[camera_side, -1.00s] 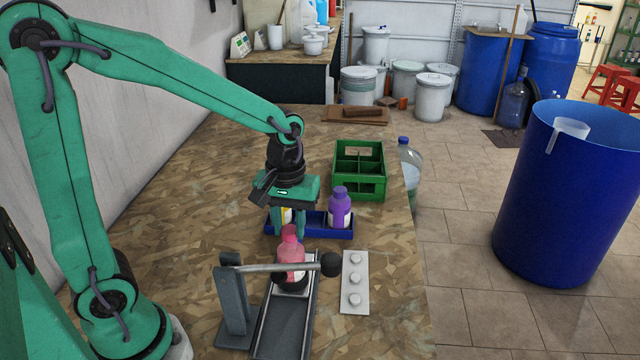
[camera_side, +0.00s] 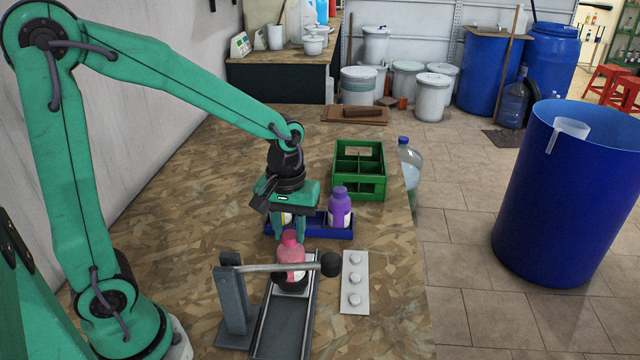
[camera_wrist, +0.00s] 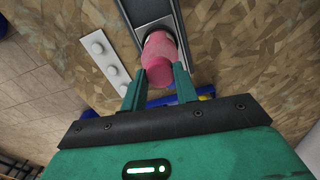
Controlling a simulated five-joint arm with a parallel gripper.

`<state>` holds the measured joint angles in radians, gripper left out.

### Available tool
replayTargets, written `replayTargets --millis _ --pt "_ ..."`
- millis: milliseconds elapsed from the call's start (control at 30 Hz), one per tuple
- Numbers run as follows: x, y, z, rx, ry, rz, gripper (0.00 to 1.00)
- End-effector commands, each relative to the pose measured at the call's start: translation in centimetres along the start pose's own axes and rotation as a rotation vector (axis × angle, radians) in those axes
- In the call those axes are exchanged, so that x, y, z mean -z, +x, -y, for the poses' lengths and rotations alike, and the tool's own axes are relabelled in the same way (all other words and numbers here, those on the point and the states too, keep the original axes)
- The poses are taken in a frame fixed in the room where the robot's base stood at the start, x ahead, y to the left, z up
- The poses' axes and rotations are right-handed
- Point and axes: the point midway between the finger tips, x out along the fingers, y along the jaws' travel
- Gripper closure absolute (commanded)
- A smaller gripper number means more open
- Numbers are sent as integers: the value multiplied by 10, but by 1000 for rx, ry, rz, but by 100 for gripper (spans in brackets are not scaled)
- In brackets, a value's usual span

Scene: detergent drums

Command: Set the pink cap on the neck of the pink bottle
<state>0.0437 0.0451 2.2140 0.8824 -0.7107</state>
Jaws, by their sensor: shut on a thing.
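The pink bottle (camera_side: 291,263) stands upright in a dark round holder on the grey track. The pink cap (camera_side: 290,238) is at the top of the bottle, between the fingers of my gripper (camera_side: 290,239). My gripper points down and is shut on the cap. In the wrist view the cap (camera_wrist: 159,72) is between the fingertips (camera_wrist: 155,85), with the pink bottle (camera_wrist: 158,45) directly behind it. Cap and neck overlap in both views, so I cannot tell whether the cap is fully seated.
A grey post with a bar and black knob (camera_side: 331,264) reaches across the track in front of the bottle. A white strip with several knobs (camera_side: 355,283) lies to the right. Behind are a blue tray (camera_side: 320,233) with a purple bottle (camera_side: 340,208) and a green crate (camera_side: 358,171).

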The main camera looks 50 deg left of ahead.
Motion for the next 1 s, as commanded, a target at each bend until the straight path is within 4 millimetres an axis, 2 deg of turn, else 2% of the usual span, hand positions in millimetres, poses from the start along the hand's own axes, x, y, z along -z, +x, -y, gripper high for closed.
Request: replayTargets --millis 1000 --pt "0 7 0 0 0 1 91"
